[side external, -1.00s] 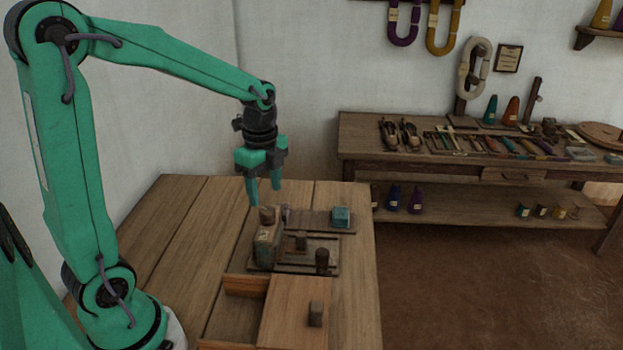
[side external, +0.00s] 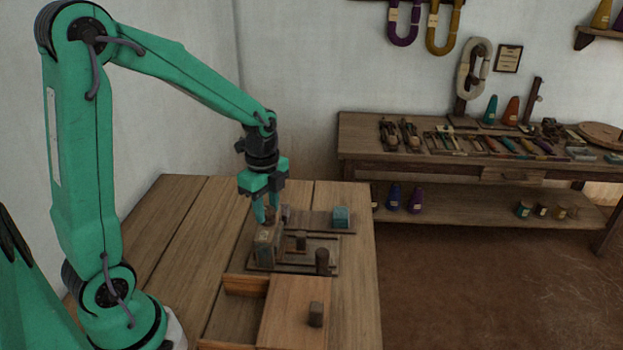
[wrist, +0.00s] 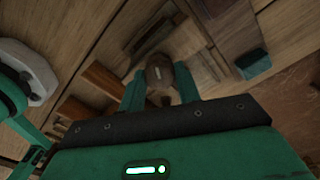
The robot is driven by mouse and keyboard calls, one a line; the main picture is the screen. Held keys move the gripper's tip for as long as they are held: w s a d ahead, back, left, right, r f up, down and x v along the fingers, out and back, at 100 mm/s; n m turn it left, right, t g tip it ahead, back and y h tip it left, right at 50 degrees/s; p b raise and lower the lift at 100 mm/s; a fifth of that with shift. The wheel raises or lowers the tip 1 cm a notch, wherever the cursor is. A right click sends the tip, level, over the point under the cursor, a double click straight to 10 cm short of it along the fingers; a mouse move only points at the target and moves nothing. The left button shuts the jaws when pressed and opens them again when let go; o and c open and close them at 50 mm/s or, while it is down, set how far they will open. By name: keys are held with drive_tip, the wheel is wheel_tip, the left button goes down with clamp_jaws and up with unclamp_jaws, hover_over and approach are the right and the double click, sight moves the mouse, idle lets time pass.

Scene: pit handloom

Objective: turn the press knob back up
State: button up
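The press knob (wrist: 158,75) is a small brown knob with a pale mark on its top, in the wrist view. It sits on top of the press block (side external: 266,250), a small box-like block on the wooden table in the side view. My gripper (side external: 267,218) points down over this block. In the wrist view its two green fingers (wrist: 160,85) lie on either side of the knob and look to be against it. In the side view the fingers mostly hide the knob.
The press stands on a dark base with a short dark post (side external: 322,261) in front. A teal block (side external: 341,216) lies on a board behind it. A wooden box (side external: 292,310) with a small block on its lid is nearer. The table's left part is clear.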

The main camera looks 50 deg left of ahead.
drive_tip(key=shift+c, duration=1)
drive_tip(key=shift+n, duration=0.4)
drive_tip(key=n, duration=0.5)
drive_tip(key=shift+r+n, duration=0.1)
drive_tip(key=shift+n, duration=0.3)
drive_tip(key=n, duration=0.3)
drive_tip(key=shift+n, duration=0.4)
drive_tip(key=n, duration=1.3)
drive_tip(key=shift+n, duration=0.3)
